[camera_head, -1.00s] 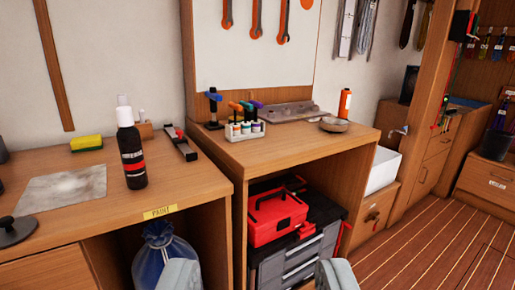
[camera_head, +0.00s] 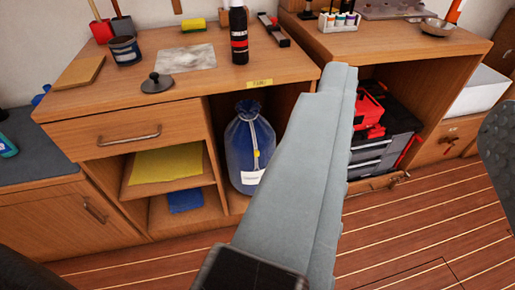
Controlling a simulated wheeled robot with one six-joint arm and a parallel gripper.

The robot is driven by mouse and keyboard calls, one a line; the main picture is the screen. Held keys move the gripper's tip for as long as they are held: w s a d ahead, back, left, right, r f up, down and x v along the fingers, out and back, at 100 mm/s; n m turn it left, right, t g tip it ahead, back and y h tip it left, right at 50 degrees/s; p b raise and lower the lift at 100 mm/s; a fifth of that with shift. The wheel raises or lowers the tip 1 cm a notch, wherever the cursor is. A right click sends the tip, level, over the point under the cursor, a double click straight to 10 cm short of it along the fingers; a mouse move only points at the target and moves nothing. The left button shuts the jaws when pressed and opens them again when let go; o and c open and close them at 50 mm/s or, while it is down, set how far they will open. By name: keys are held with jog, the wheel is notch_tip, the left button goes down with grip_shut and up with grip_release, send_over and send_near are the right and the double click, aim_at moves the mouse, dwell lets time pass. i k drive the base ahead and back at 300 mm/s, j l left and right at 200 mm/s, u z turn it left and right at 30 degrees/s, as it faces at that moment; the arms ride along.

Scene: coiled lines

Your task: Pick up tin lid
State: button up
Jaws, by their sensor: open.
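A dark round lid with a raised knob (camera_head: 157,83), which I take for the tin lid, lies flat on the left wooden bench near its front edge. My gripper (camera_head: 422,92) is open, and nothing shows between its fingers. One grey finger stands large in the middle of the view; the other is cut off at the right edge. The lid is to the left of both fingers and apart from them. A dark blue tin (camera_head: 125,50) stands behind the lid.
On the bench (camera_head: 215,75) are a grey stained sheet (camera_head: 186,58), a wooden board (camera_head: 80,72), a yellow sponge (camera_head: 194,25) and a black bottle (camera_head: 239,35). Below are a drawer (camera_head: 130,132) and a blue bag (camera_head: 250,148). Striped floor lies in front.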

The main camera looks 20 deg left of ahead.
aim_at(157, 83)
jog(key=u, duration=1.3)
